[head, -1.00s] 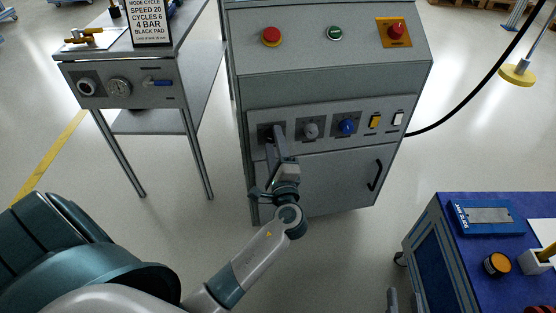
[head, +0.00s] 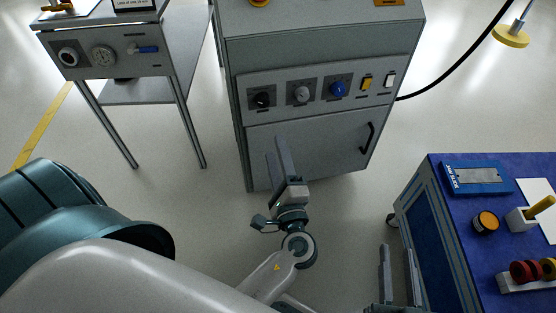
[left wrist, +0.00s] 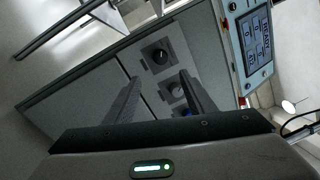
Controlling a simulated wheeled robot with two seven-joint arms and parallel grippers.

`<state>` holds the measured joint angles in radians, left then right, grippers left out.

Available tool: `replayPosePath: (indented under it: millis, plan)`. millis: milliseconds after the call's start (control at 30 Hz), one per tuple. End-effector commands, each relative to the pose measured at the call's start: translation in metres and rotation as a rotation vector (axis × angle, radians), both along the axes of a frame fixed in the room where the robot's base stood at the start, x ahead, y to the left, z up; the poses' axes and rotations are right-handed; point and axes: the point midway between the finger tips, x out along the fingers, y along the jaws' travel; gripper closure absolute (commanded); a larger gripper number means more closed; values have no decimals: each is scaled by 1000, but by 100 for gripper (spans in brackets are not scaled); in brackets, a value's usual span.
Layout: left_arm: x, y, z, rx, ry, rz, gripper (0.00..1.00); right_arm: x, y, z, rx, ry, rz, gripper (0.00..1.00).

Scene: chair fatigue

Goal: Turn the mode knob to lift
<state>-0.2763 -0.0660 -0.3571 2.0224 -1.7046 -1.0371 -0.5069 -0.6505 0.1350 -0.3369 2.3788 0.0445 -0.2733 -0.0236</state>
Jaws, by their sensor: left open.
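The cabinet's control panel (head: 318,92) carries a black knob (head: 262,99) at its left end, a grey knob (head: 301,94) and a blue knob (head: 338,89). The labels are too small to read. My left gripper (head: 277,145) is open and empty, below and apart from the panel. In the left wrist view, the black knob (left wrist: 160,56) lies ahead between the open fingers, apart from them. The grey knob (left wrist: 177,89) is near the right finger, and the blue knob (left wrist: 186,112) is partly hidden. My right gripper (head: 397,252) is open and empty at the bottom.
A yellow switch (head: 366,82) and a white switch (head: 390,79) sit at the panel's right. A door handle (head: 368,138) sticks out below. A metal stand (head: 120,55) is at left, a blue-topped cart (head: 450,215) at right. Floor before the cabinet is clear.

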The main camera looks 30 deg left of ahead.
Motion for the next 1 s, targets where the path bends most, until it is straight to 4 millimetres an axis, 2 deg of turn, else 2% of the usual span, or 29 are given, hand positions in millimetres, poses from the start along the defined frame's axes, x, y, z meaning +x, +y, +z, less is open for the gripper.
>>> replayPosePath:
  millis: [233,833,1000]
  plan:
    - [-13,-12,-1,-1,-1,0,50,0,1,2,3,-12,0,69]
    - [-13,-12,-2,-3,-1,-3,50,-1,-1,-1,-2,-8,2,69]
    - [-13,-14,-11,-58,6,-38,50,0,0,0,-1,-9,1,69]
